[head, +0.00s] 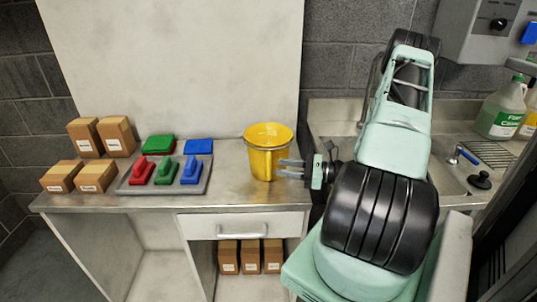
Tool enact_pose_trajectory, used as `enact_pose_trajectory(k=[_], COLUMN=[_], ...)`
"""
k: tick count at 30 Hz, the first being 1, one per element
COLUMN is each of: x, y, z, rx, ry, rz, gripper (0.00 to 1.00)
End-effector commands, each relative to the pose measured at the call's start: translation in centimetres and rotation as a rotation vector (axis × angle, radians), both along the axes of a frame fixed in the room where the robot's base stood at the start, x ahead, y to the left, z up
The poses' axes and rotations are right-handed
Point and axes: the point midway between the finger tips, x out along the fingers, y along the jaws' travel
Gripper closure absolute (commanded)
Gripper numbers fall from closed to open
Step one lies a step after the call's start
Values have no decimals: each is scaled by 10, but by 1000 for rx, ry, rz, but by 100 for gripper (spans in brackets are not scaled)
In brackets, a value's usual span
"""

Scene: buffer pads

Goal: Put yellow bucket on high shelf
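The yellow bucket (260,162) stands upright on the metal counter, right of the tray, with its open top facing up. My gripper (287,169) comes in from the right at the bucket's right side, about mid-height. Its grey fingers overlap or touch the bucket's edge in this view. I cannot tell whether they hold the wall or only lie beside it. A high shelf cannot be made out in this view.
The metal counter (225,190) bears a grey tray (199,186) with red, green and blue items, and several brown boxes (118,137) at left. More boxes (250,257) sit below the drawer. A sink (440,178) and green-labelled jug (500,112) are at right.

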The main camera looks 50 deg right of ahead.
Motion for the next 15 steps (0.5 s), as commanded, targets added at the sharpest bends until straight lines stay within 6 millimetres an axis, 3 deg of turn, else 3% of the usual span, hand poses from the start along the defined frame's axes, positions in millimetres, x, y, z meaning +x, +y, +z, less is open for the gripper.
enact_pose_trajectory(k=[15], x=[48], y=[26], z=[1], rx=[0], ry=[-1], rz=[0], gripper=[64])
